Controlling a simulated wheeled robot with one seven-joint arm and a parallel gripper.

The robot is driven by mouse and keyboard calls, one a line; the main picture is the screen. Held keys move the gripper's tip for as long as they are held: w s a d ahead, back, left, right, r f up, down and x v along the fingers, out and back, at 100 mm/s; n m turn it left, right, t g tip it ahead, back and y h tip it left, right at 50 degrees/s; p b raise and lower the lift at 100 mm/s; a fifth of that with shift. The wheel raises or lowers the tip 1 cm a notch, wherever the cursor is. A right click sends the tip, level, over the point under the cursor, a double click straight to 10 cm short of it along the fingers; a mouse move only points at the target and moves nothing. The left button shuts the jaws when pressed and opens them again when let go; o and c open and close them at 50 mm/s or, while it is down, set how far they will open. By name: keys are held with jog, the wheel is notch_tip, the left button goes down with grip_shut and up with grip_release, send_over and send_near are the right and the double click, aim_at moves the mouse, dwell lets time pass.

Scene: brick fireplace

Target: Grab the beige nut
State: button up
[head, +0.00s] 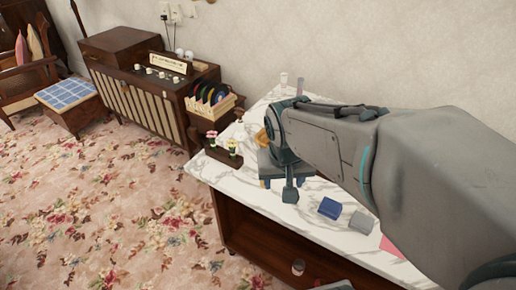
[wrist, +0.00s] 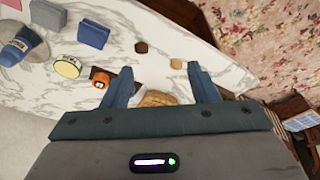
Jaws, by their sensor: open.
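A small tan six-sided piece, which looks like the beige nut (wrist: 176,63), lies on the white marble top in the wrist view. A similar darker brown piece (wrist: 141,47) lies just beyond it to the left. My gripper (wrist: 160,70) is open, its two blue-grey fingers spread, with nothing held between them. The tan piece appears between the fingertips in the picture, nearer the right one; the height gap is unclear. In the head view my gripper (head: 278,188) points down over the marble top, and I cannot make out the nut there.
A blue box (head: 328,207) and a grey block (head: 362,222) stand to the right on the marble top (head: 310,218). The wrist view shows a yellow-rimmed round item (wrist: 67,67), an orange item (wrist: 125,79) by the left finger and a woven-looking tan item (wrist: 157,98).

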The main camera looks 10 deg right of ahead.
jog(key=w+a+f+m, duration=0.1)
jog(key=w+f+m, duration=0.1)
jog(key=w, duration=0.4)
jog(key=w+a+f+m, duration=0.1)
jog(key=w+f, duration=0.2)
jog(key=w, duration=0.2)
jog(key=shift+m+h, duration=0.3)
jog(key=x, duration=0.2)
jog(key=b+x, duration=0.1)
jog(key=x, duration=0.2)
jog(key=w+x, duration=0.1)
jog(key=x, duration=0.2)
jog(key=shift+d+f, duration=0.1)
jog(key=shift+d, duration=0.1)
jog(key=shift+a+b+x, duration=0.15)
jog(key=shift+b+x, duration=0.05)
jog(key=shift+x, duration=1.15)
jog(key=shift+a+b+x, duration=0.1)
jog(key=shift+b+x, duration=0.05)
jog(key=shift+x, duration=1.15)
jog(key=c, duration=1)
